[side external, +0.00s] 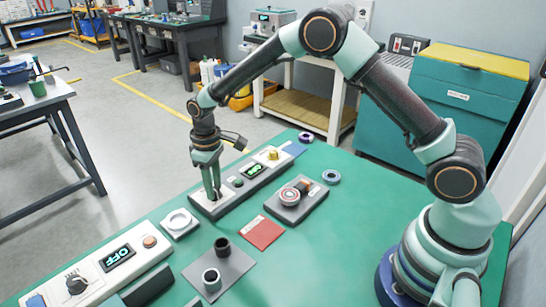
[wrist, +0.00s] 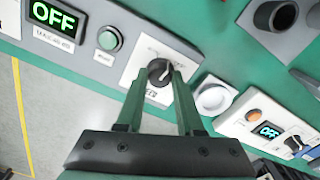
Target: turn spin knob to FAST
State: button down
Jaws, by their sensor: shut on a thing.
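The spin knob appears in the wrist view as a dark round knob (wrist: 159,71) with a pale pointer line, on a white plate (wrist: 135,62) whose lettering is too small to read. My gripper (wrist: 158,76) has its two green fingers on either side of the knob and is shut on it. In the side view my gripper (side external: 212,194) points down at the near left end of a grey panel (side external: 234,200), and the fingers mostly hide the knob. The panel's display (wrist: 52,17) reads OFF in green, with a green button (wrist: 109,38) beside it.
A second panel (side external: 98,292) at front left has a knob (side external: 76,284) and an OFF display (side external: 118,257). A white round dish (side external: 179,221), grey plate with cups (side external: 220,270), red card (side external: 261,233) and grey block (side external: 297,205) lie nearby. The green tabletop is clear at right.

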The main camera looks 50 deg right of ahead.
jog(key=m, duration=0.5)
jog(key=shift+s+a+m, duration=0.1)
jog(key=shift+a+m, duration=0.1)
jog(key=shift+m, duration=0.2)
dwell(0.4)
jog(key=c, duration=0.5)
grip_release()
jog(key=shift+c, duration=0.2)
jog(key=shift+d, duration=0.1)
notch_tip(320, 180, up, 12)
